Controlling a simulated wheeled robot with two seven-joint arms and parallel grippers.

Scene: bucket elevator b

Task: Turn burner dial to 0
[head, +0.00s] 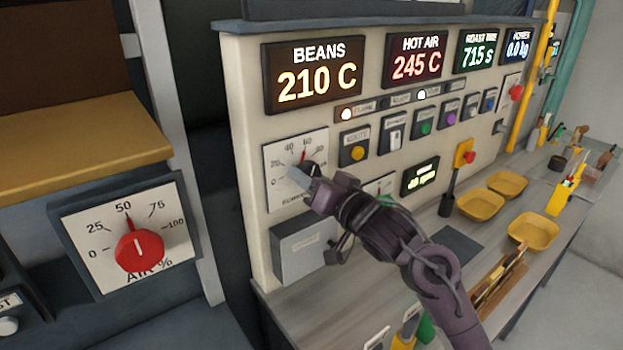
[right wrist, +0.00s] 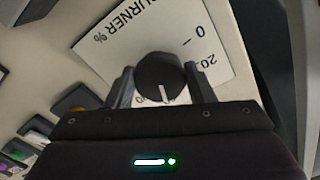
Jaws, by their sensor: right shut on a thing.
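The burner dial is a dark round knob (head: 313,169) on a white square scale plate (head: 275,160) on the cream panel. In the head view my right gripper (head: 304,178) is at the knob and hides part of it and the scale. In the right wrist view the knob (right wrist: 160,77) sits between the two fingers of my right gripper (right wrist: 159,84), which is shut on it. The white line on the knob points down in that view, away from the 0 mark. The scale value there is mostly hidden by my gripper. My left gripper is not in view.
A red air dial (head: 138,250) is on a separate panel at left. Below the burner plate is a grey box (head: 300,250). Buttons, including a yellow one (head: 358,153), are to the right. Yellow trays (head: 533,231) and tools lie on the counter (head: 415,290).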

